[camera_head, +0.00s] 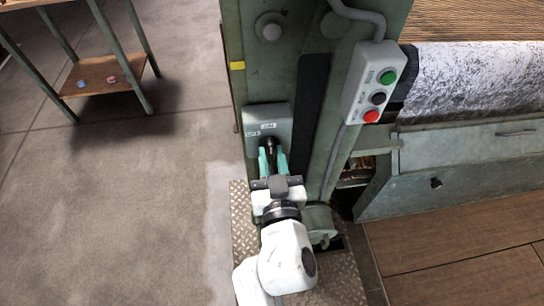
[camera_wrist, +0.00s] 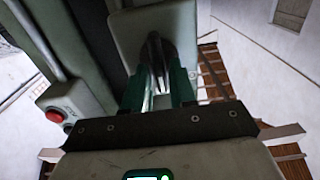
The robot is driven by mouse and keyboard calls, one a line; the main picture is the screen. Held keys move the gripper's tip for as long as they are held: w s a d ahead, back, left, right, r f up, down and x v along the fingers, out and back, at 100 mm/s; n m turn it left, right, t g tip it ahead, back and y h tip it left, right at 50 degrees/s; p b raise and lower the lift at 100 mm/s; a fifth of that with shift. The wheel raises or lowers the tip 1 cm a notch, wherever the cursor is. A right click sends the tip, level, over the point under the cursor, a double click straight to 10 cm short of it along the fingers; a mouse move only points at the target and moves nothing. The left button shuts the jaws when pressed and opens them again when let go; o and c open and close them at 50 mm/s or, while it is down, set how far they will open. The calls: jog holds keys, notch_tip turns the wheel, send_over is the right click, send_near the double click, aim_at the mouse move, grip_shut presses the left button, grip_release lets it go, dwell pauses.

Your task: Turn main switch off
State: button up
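The main switch is a grey-green box (camera_head: 268,115) with ON and OFF labels, mounted low on the green machine column. Its dark lever (camera_head: 269,144) sticks out below the labels. In the wrist view the box (camera_wrist: 126,28) is at the top, with the dark lever (camera_wrist: 156,50) in front. My gripper (camera_head: 272,152) is at the lever, its teal fingers on either side of it. In the wrist view my gripper (camera_wrist: 159,78) shows its fingers apart, with thin light gaps beside the lever. Firm contact cannot be made out.
A control box (camera_head: 373,85) with green, black and red buttons hangs to the upper right; its red button (camera_wrist: 54,115) also shows in the wrist view. A roller with mottled cloth (camera_head: 475,80) lies right. A table with a wooden shelf (camera_head: 98,75) stands upper left. The left floor is clear.

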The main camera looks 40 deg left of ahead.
grip_shut()
dwell(0.3)
jog(key=n, duration=0.4)
jog(key=shift+s, duration=0.1)
jog(key=n, duration=0.3)
jog(key=shift+a+f+n+p, duration=0.1)
jog(key=shift+a+n+p, duration=0.05)
jog(key=shift+n+p, duration=0.2)
jog(key=n, duration=0.5)
jog(key=shift+s+f+n+p, duration=0.15)
jog(key=shift+n+p, duration=0.1)
jog(key=shift+p, duration=0.05)
jog(key=shift+a+f+n, duration=0.1)
jog(key=shift+f+n, duration=0.05)
jog(key=shift+n, duration=2.15)
jog(key=shift+s, duration=0.1)
